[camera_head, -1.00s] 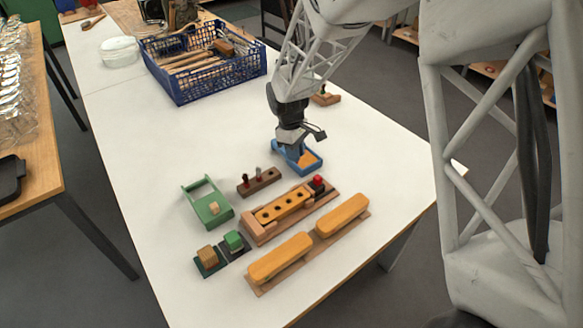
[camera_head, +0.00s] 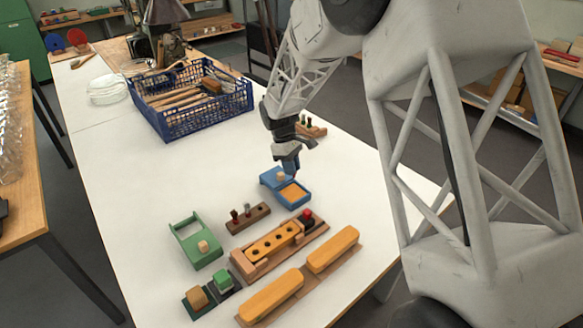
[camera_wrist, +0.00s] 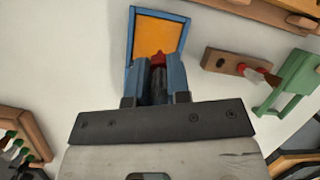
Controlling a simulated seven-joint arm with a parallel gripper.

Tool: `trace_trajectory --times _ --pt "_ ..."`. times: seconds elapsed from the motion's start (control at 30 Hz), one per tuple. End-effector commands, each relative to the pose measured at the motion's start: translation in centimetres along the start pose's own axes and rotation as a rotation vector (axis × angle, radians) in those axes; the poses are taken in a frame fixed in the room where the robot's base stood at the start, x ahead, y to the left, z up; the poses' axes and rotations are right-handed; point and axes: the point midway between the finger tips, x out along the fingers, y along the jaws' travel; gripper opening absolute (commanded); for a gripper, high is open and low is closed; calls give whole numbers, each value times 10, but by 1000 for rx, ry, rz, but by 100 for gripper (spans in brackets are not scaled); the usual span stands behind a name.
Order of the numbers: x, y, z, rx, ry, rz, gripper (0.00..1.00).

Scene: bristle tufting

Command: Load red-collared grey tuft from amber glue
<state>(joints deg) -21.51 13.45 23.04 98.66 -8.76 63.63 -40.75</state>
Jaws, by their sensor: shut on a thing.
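The blue tray of amber glue (camera_head: 291,192) lies on the white table, with a blue part bearing a pale knob (camera_head: 281,176) at its far end. My gripper (camera_head: 287,167) is just above that far end. In the wrist view, my gripper (camera_wrist: 160,85) is shut on a dark grey tuft with a red collar (camera_wrist: 158,60). The tuft's red part shows against the amber glue (camera_wrist: 156,34); whether it touches is unclear. In the head view the tuft is hidden. The wooden block with several holes (camera_head: 272,243) sits in a wooden holder nearer the front.
A brown rack (camera_head: 263,210) with two small tufts stands left of the glue tray. A green frame (camera_head: 188,228), two small blocks, and two long yellow pads (camera_head: 272,296) lie nearby. A blue crate (camera_head: 207,122) stands at the back. Bare table lies between crate and tray.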

Motion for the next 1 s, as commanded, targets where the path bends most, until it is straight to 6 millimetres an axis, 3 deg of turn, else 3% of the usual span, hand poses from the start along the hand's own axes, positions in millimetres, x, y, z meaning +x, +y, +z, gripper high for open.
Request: trace_trajectory --times 0.37,1.0 --pt "11 1 -4 0 0 0 0" --pt "52 7 -18 0 0 0 0"
